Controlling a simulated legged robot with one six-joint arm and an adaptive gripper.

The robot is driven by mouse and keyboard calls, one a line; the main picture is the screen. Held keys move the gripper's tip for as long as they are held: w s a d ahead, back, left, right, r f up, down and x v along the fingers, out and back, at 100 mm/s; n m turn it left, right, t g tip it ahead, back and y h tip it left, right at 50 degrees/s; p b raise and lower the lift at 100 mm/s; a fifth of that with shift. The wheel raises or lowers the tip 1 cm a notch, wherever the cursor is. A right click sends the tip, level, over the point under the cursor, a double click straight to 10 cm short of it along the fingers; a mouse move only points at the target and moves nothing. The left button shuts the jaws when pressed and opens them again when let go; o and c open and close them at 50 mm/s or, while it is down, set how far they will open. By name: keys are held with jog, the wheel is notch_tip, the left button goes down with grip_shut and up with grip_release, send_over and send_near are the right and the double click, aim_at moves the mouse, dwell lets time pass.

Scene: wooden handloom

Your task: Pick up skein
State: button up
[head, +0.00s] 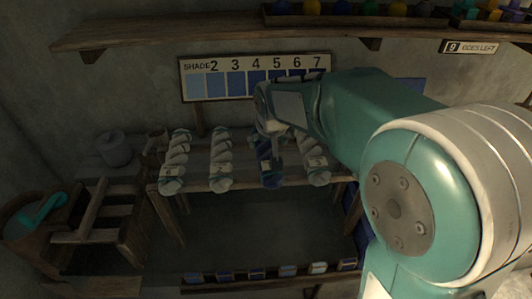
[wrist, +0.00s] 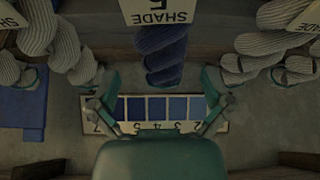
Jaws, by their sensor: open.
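Several twisted skeins lie in a row on a wooden bench. The blue skein (head: 271,178) lies among pale skeins, one of them (head: 221,165) to its left and another (head: 315,168) to its right. In the wrist view the blue skein (wrist: 163,55) is at top centre, with an upside-down SHADE tag (wrist: 160,12) that seems to read 5. My gripper (head: 272,143) is over the far part of the blue skein in the head view, hiding some of it. In the wrist view my gripper (wrist: 160,92) is open, fingers wide apart, with nothing held between them.
A shade chart (head: 228,84) numbered 2 to 7 stands behind the bench (head: 197,183). A shelf (head: 190,32) with coloured items runs above. A loom-like wooden frame (head: 100,210) stands at left. A low rack (head: 235,276) with small blocks is in front.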

aim_at(267, 150)
jog(key=x, duration=0.5)
jog(key=shift+s+a+f, duration=0.1)
jog(key=shift+f, duration=0.05)
jog(key=c, duration=1)
